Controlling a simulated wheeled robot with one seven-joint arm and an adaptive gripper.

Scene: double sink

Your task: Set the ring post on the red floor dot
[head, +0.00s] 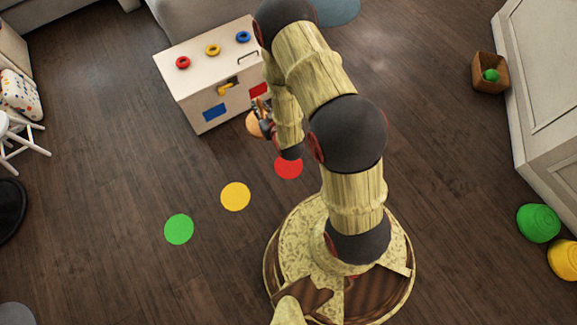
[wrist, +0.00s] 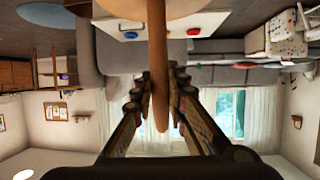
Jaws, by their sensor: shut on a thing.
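The ring post is a tan wooden peg with a wide round base. In the wrist view the post (wrist: 157,60) runs between the fingers of my gripper (wrist: 160,95), which is shut on it. The base (wrist: 120,24) shows at the top of that view. In the head view my gripper (head: 265,118) holds the post in front of the white box, and its round base (head: 254,124) shows beside the fingers; my arm hides part of it. The red floor dot (head: 289,167) lies just below and right of my gripper in the picture, bare but partly covered by my arm.
A white box (head: 180,76) with red, yellow and blue rings on top stands behind my gripper. A yellow dot (head: 235,196) and a green dot (head: 179,229) lie on clear floor at left. Green (head: 538,223) and yellow (head: 565,259) objects lie lower right.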

